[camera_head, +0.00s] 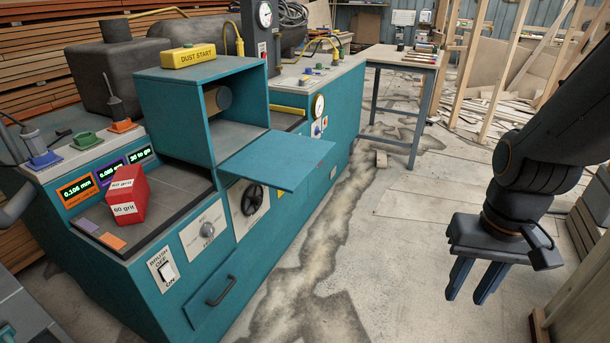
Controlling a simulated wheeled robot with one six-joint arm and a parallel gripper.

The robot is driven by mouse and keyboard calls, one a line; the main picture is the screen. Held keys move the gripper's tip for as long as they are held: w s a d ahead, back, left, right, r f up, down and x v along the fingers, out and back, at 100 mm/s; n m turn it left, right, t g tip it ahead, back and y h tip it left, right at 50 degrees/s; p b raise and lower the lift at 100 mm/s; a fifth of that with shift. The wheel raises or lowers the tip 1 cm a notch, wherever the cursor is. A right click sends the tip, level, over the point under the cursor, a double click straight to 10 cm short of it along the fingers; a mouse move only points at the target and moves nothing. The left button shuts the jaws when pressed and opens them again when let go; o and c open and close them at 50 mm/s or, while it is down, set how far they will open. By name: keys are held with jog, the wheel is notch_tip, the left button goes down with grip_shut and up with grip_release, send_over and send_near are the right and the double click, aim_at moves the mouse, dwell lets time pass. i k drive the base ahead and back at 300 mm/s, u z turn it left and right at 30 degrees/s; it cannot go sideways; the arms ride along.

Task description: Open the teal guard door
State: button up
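The teal guard door (278,163) is a flat panel at the front of the teal guard housing (190,78). It stands out roughly level from the lower edge of the housing's opening, and the inside of the housing shows, with a round tan part in it. My gripper (467,288) hangs at the right over the floor, well apart from the door. Its two blue fingers point down with a gap between them, and nothing is in them.
The teal machine has a black handwheel (252,199) below the door and a drawer handle (221,291) lower down. A red grit block (126,196) sits on its left deck. A workbench (405,58) stands behind. Open floor lies between machine and gripper; wooden framing is at right.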

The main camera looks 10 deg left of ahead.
aim_at(282, 161)
jog(key=k, duration=0.1)
jog(key=u, duration=1.3)
jog(key=i, duration=0.5)
